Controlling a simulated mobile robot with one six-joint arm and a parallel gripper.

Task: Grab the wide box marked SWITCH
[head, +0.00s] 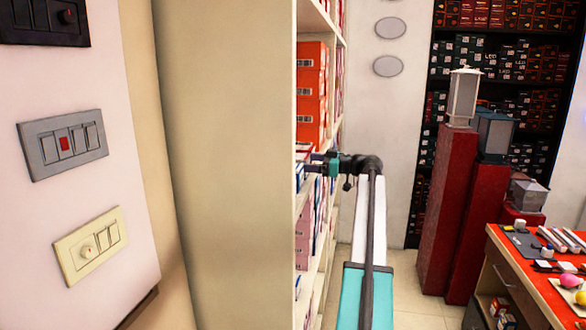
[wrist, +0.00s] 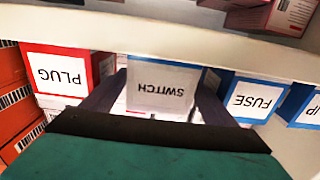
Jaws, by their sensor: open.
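In the wrist view, the wide box marked SWITCH (wrist: 162,90) stands on a shelf, and its pale front with upside-down lettering faces me. My gripper (wrist: 155,100) is open, with one dark finger on each side of this box. I cannot tell whether the fingers touch its sides. In the head view, my gripper (head: 312,168) reaches into the shelf at the left of the aisle, and the SWITCH box cannot be made out there.
In the wrist view, a red PLUG box (wrist: 62,75) stands left of the fingers and a blue FUSE box (wrist: 248,97) stands right. A shelf board (wrist: 150,38) runs across the top of that view. In the head view, red pillars (head: 447,215) and a counter (head: 515,270) stand to the right.

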